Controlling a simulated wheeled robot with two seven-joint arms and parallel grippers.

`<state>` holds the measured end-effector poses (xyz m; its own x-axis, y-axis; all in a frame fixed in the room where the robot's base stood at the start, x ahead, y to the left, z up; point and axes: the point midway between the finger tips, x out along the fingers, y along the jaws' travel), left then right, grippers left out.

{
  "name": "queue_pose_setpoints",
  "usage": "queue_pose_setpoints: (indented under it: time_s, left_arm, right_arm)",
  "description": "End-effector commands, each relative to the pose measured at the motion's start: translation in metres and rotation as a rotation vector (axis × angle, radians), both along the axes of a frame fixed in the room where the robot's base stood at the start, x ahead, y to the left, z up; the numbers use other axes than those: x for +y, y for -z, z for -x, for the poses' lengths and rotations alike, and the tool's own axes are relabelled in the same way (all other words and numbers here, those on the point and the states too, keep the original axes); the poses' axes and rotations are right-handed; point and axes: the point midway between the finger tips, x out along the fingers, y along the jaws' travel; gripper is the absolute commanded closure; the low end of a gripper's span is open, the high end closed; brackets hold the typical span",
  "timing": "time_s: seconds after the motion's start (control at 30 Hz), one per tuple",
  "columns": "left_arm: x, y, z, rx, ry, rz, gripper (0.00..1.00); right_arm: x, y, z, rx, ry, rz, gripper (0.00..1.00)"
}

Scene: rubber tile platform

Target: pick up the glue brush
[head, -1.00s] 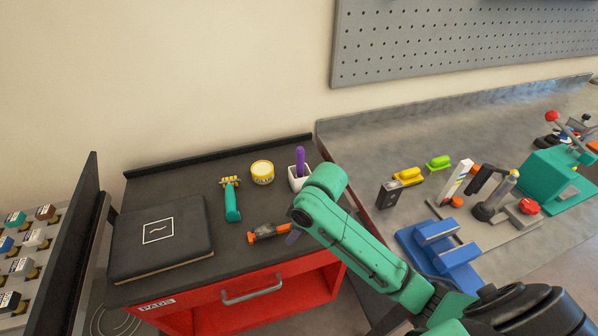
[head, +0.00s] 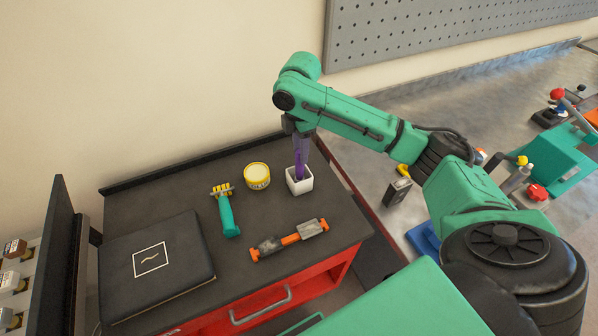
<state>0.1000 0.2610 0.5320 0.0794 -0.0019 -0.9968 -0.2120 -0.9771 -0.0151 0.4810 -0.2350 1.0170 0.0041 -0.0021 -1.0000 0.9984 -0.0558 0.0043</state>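The glue brush (head: 299,171) has a purple handle and stands upright in a small white square cup (head: 300,184) at the back right of the black cart top. Its lower end is hidden inside the cup. My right gripper (head: 301,158) points down from above, directly over the cup, with its fingers at the brush handle. The purplish fingers and the purple handle blend together, so I cannot tell whether the fingers are closed on it. My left gripper is not in view.
A teal-handled tool (head: 228,213) with yellow teeth, an orange-and-grey tool (head: 287,240) and a black padded book (head: 160,268) lie on the cart top (head: 180,195). A cluttered grey bench is to the right.

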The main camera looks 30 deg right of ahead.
Motion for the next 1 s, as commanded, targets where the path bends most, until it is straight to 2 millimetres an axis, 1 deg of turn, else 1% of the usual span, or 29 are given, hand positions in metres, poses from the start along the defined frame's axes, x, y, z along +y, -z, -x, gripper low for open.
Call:
queue_pose_setpoints:
  time_s: [0.07, 0.17, 0.27, 0.3, 0.4, 0.5, 0.63, 0.67, 0.7, 0.73, 1.0]
  left_arm:
    - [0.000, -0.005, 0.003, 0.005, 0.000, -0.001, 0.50]
    - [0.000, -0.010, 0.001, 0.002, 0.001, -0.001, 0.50]
    - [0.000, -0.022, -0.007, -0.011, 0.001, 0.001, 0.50]
    - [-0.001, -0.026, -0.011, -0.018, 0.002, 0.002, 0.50]
    - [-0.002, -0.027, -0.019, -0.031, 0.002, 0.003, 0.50]
    - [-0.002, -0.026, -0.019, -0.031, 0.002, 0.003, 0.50]
    - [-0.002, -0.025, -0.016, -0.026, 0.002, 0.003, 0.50]
    - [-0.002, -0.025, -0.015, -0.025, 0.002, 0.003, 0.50]
    - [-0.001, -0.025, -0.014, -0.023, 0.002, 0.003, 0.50]
    - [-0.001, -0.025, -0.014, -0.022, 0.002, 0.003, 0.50]
    - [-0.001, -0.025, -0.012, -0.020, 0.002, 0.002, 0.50]
  right_arm:
    - [0.000, 0.010, 0.000, 0.002, 0.002, -0.001, 0.62]
    - [0.000, 0.022, 0.000, 0.001, 0.002, 0.000, 0.62]
    - [0.001, 0.039, 0.002, 0.003, 0.002, 0.000, 0.62]
    - [0.002, 0.047, 0.002, 0.003, 0.001, 0.000, 0.62]
    - [0.002, 0.065, 0.001, 0.000, 0.001, -0.001, 0.62]
    - [0.002, 0.070, 0.001, -0.002, 0.000, 0.000, 0.62]
    - [0.002, 0.070, 0.001, -0.003, 0.000, 0.000, 0.62]
    - [0.002, 0.070, 0.001, -0.003, 0.000, -0.001, 0.73]
    - [0.002, 0.070, 0.001, -0.003, 0.000, -0.001, 0.89]
    - [0.002, 0.070, 0.001, -0.003, 0.000, -0.001, 1.00]
    - [0.002, 0.069, 0.001, -0.003, 0.001, -0.001, 1.00]
